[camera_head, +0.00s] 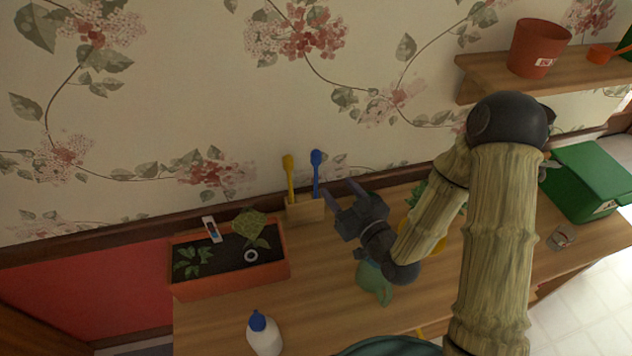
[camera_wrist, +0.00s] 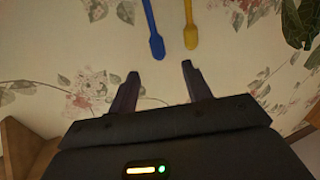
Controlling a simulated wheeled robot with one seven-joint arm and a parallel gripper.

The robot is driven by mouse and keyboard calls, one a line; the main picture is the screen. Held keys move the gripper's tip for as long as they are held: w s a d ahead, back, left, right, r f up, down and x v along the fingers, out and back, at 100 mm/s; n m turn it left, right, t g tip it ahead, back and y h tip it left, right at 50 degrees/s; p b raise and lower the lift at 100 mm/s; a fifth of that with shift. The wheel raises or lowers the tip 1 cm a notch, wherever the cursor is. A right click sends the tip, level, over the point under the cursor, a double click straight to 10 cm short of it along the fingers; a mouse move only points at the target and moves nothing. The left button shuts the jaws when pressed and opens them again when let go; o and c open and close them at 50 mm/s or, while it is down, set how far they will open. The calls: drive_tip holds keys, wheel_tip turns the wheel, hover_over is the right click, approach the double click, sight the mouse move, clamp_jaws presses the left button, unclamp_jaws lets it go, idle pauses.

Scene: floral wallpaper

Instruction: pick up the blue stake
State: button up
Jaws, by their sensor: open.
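The blue stake (camera_head: 316,172) stands upright with its wide end up in a small wooden holder (camera_head: 305,212) against the wall. A yellow stake (camera_head: 290,178) stands just left of it in the same holder. My gripper (camera_head: 343,196) is open and empty, just right of the blue stake and apart from it. In the wrist view, the blue stake (camera_wrist: 154,32) and the yellow stake (camera_wrist: 190,28) show upside down beyond my open fingers (camera_wrist: 160,84). The blue stake's end lies roughly between the fingertips in that picture, farther off.
An orange planter (camera_head: 230,279) with plants stands left of the holder. A white bottle with a blue cap (camera_head: 264,335) is at the front. A green watering can (camera_head: 374,284) is below my gripper. A green bin (camera_head: 590,178) and a shelf with a pot (camera_head: 539,48) are right.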

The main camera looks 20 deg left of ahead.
sight(319, 160)
drive_tip(key=p+x, duration=0.1)
drive_tip(key=x, duration=0.5)
drive_tip(key=shift+w+a+r, duration=0.15)
drive_tip(key=shift+w, duration=0.05)
drive_tip(key=shift+w+a, duration=0.3)
drive_tip(key=shift+a, duration=0.05)
drive_tip(key=shift+w+a+p, duration=0.25)
drive_tip(key=shift+w+p, duration=0.1)
drive_tip(key=shift+p, duration=0.2)
drive_tip(key=p+x, duration=0.2)
drive_tip(key=x, duration=0.1)
drive_tip(key=shift+w+r, duration=0.2)
drive_tip(key=shift+w, duration=0.05)
drive_tip(key=shift+w+a+f, duration=0.2)
drive_tip(key=shift+w+a, duration=0.15)
drive_tip(key=shift+w, duration=0.05)
